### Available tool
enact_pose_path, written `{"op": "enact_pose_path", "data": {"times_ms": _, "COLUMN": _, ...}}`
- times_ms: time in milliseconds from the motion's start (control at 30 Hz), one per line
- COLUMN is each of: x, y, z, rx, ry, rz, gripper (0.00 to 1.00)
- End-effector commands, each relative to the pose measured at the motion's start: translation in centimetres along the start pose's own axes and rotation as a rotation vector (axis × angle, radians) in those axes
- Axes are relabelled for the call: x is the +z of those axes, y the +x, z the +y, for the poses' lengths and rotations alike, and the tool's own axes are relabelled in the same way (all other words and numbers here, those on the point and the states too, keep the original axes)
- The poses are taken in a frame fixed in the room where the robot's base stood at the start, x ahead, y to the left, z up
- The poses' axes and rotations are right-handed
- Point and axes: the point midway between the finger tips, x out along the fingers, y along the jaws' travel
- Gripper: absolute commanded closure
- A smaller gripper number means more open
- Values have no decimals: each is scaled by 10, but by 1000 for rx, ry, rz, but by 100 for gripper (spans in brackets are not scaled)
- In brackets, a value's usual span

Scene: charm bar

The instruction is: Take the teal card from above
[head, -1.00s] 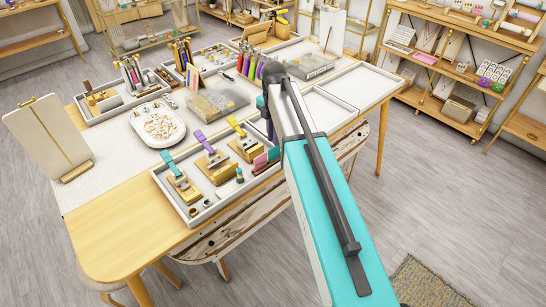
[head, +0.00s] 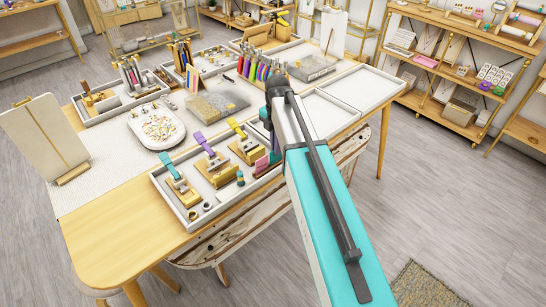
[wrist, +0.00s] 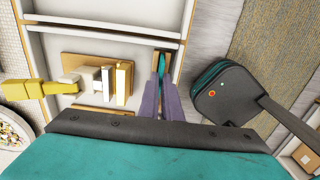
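The teal card (wrist: 164,60) is a small strip in the wrist view, seen nearly edge-on at the tips of my gripper's fingers. In the head view a small teal edge (head: 275,157) shows beside a pink card (head: 262,166), at the right end of the front tray. My gripper (wrist: 160,78) points down from above, its two dark purplish fingers close together around the teal strip. The frames do not show whether they touch it. In the head view my arm hides most of the gripper.
The front tray (head: 196,222) holds several wooden stands with teal, purple and yellow straps, plus small rings. A clear box (head: 219,104) and an oval dish of charms (head: 157,126) stand behind it. Empty trays (head: 361,88) lie to the right.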

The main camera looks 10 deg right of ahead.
Motion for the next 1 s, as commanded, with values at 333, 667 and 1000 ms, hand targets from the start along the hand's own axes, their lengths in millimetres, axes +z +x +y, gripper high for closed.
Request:
{"op": "enact_pose_path", "data": {"times_ms": 333, "x": 0, "y": 0, "z": 2, "rx": -2, "ry": 0, "rz": -1, "gripper": 100}}
{"op": "enact_pose_path", "data": {"times_ms": 667, "x": 0, "y": -14, "z": 1, "rx": -1, "ry": 0, "rz": -1, "gripper": 100}}
{"op": "enact_pose_path", "data": {"times_ms": 1000, "x": 0, "y": -28, "z": 0, "rx": 2, "ry": 0, "rz": -1, "gripper": 100}}
